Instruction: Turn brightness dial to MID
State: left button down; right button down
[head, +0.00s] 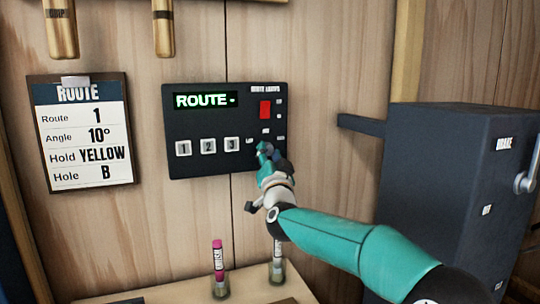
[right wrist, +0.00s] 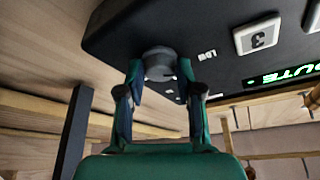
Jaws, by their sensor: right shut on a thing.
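The brightness dial (right wrist: 158,62) is a round grey knob on the dark control panel (head: 196,123). The panel also shows in the right wrist view (right wrist: 115,30). My right gripper (head: 265,151) is at the panel's lower right in the head view and hides most of the dial there. In the right wrist view my right gripper (right wrist: 160,75) has its two fingers on either side of the dial, shut on it. A LOW label (right wrist: 207,55) shows beside the dial; the dial's exact setting cannot be told. My left gripper is not in view.
The panel has a green ROUTE display (head: 205,100), a red switch (head: 265,109) and buttons 1, 2 and 3 (head: 208,146). A route card (head: 88,133) hangs at left. A dark brake box (head: 430,170) stands at right. Two marker-like items, one pink (head: 218,262), stand on a shelf below.

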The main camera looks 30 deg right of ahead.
jog(key=shift+m, duration=0.3)
jog(key=c, duration=1.9)
grip_release()
jog(key=shift+m+g+h, duration=0.3)
jog(key=shift+m+g, duration=0.2)
jog(key=shift+m, duration=0.7)
jog(key=m+g+p, duration=0.1)
jog(key=m, duration=0.2)
jog(key=shift+r+h, duration=0.15)
jog(key=shift+h, duration=0.25)
grip_shut()
jog(key=m+g+p, duration=0.2)
jog(key=m+p, duration=0.1)
jog(key=m, duration=0.2)
jog(key=shift+a+r, duration=0.1)
jog(key=shift+m+g+p, duration=0.5)
jog(key=shift+m+p, duration=0.15)
jog(key=shift+m, duration=0.45)
jog(key=shift+f, duration=0.2)
